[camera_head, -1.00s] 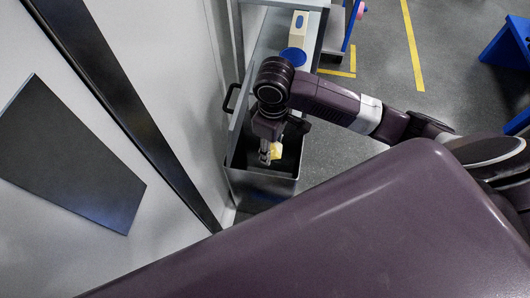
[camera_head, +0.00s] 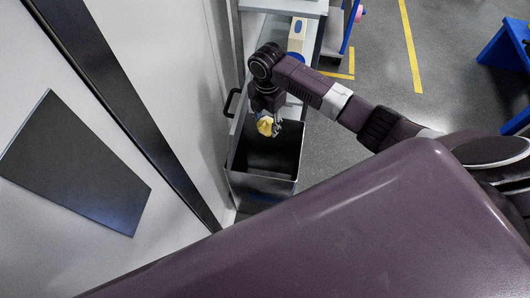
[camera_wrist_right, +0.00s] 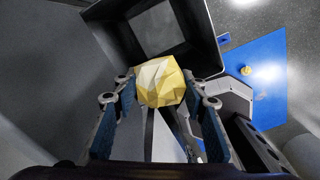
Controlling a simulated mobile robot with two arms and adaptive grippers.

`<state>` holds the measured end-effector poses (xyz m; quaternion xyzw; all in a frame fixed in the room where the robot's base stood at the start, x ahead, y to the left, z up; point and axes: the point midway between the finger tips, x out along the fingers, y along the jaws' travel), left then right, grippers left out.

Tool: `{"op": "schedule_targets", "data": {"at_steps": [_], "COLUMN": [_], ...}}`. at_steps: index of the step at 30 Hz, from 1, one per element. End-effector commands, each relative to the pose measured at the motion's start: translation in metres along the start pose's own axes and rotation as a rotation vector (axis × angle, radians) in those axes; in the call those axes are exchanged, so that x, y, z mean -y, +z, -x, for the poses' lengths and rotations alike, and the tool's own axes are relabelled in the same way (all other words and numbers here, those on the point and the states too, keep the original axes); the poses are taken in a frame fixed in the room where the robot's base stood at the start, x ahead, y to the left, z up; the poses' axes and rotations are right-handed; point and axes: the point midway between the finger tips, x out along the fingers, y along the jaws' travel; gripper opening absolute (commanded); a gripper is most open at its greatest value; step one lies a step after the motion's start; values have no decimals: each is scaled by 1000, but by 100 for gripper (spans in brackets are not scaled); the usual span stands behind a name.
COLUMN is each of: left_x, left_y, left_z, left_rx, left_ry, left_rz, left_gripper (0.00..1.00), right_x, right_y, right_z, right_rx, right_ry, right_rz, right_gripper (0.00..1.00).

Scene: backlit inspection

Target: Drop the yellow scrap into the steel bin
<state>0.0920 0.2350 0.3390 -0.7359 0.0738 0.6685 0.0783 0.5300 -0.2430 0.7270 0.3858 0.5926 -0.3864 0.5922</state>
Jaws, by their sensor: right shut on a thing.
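The yellow scrap (camera_head: 265,126) is a crumpled, faceted lump. My right gripper (camera_head: 270,127) is shut on it, and in the right wrist view the scrap (camera_wrist_right: 160,82) sits between the fingertips of that gripper (camera_wrist_right: 158,90). The steel bin (camera_head: 262,184) is an open, dark-walled box on the floor beside the wall. In the head view the scrap shows at the bin's far edge; its exact height cannot be told. The bin's open mouth (camera_wrist_right: 168,28) shows beyond the scrap in the wrist view. My left gripper is not in view.
A grey bench or cabinet (camera_head: 279,32) stands beyond the bin, with a beige box (camera_head: 297,35) and a blue round thing (camera_head: 297,57) on it. A pale wall (camera_head: 180,75) runs close along the left. Open floor (camera_head: 390,110) lies to the right.

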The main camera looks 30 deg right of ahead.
Motion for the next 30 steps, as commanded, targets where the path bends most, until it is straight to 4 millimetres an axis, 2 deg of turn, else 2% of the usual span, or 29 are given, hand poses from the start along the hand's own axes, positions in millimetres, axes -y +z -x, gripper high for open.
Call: {"op": "schedule_targets", "data": {"at_steps": [12, 18, 25, 30], "left_x": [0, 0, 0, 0], "left_y": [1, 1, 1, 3], "left_z": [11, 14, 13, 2], "left_rx": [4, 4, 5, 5], "left_ry": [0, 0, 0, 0], "left_rz": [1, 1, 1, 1], "left_gripper": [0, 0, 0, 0], "right_x": [-15, -17, -17, -17], "right_y": [27, 34, 37, 37], "right_z": [-20, -28, -34, -46], "right_rx": [-1, -2, 0, 0], "right_ry": [-1, 0, 1, 1], "right_rz": [584, 790, 881, 885], "right_gripper": [30, 30, 30, 30]}}
